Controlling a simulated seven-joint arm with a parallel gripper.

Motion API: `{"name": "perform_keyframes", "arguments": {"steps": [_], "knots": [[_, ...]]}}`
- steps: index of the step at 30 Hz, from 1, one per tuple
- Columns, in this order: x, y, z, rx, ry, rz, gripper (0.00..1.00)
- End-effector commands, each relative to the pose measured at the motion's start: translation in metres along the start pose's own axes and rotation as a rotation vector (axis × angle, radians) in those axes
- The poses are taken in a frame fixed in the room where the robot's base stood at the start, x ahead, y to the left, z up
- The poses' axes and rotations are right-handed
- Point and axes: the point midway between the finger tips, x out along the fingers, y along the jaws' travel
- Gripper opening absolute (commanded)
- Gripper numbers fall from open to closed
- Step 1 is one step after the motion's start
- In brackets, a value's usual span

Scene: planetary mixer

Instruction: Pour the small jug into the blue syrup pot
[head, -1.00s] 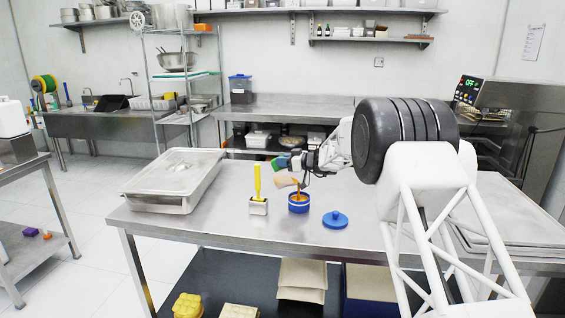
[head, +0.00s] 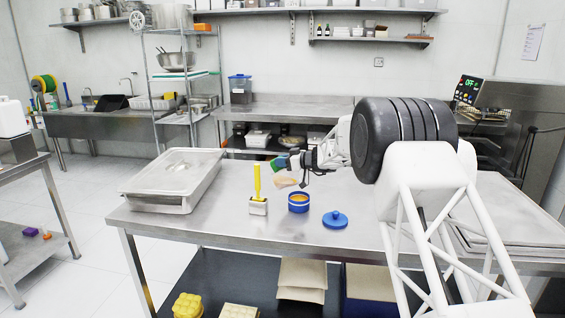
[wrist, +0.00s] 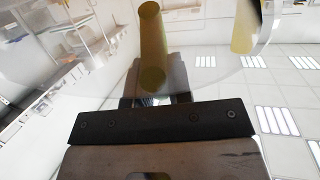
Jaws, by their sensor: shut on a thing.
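The small jug (head: 285,183) is a pale, beige-pink vessel, tilted above and slightly left of the blue syrup pot. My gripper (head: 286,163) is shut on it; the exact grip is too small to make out. In the wrist view, a pale see-through rounded shape and a yellow-brown bar (wrist: 152,45) lie beyond the dark gripper parts; I cannot tell which parts of the jug these are. The blue syrup pot (head: 298,208) stands upright and open on the steel table, with orange content inside. A gap separates jug and pot.
A blue lid (head: 335,220) lies right of the pot on the steel table (head: 225,226). A yellow-handled brush (head: 257,184) stands in a small metal holder (head: 258,207) on the left. A large lidded steel pan (head: 160,203) is farther left.

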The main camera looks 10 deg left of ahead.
Motion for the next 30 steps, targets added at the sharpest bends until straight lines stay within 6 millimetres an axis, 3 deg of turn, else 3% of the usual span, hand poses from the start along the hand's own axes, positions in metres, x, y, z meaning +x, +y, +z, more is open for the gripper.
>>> {"name": "perform_keyframes", "arguments": {"steps": [15,30], "knots": [[0.021,0.000,-0.001,-0.002,-0.273,0.001,0.00],[0.023,0.000,0.000,-0.002,-0.305,0.001,0.00]]}}
